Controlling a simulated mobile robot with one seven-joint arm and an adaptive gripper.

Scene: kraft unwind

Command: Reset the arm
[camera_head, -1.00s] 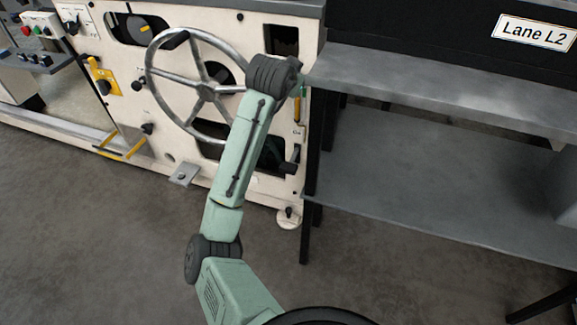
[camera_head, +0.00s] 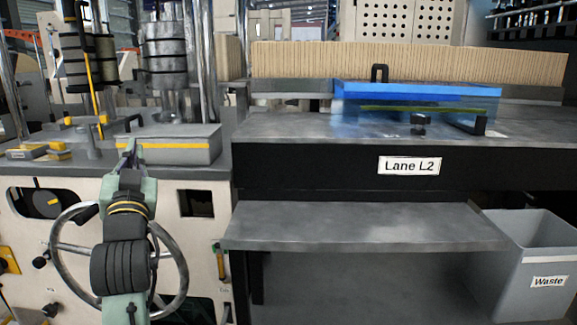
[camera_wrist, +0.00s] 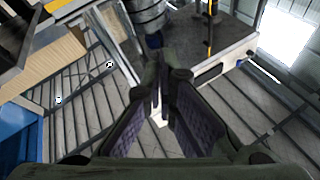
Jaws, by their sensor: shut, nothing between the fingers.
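My arm is raised in front of the white machine (camera_head: 25,230) in the head view, with its dark and green joints across a metal handwheel (camera_head: 174,262). My gripper shows in the wrist view (camera_wrist: 165,75), its two dark padded fingers converging at the tips. It is shut and holds nothing. In the head view I cannot make out its fingers clearly.
A grey shelf (camera_head: 370,228) and dark bench labelled Lane L2 (camera_head: 310,168) stand right of the arm. A blue-edged clear guard (camera_head: 415,92) sits on the bench. A grey Waste bin (camera_head: 530,262) is at right. A grey box (camera_head: 180,147) lies on the machine top.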

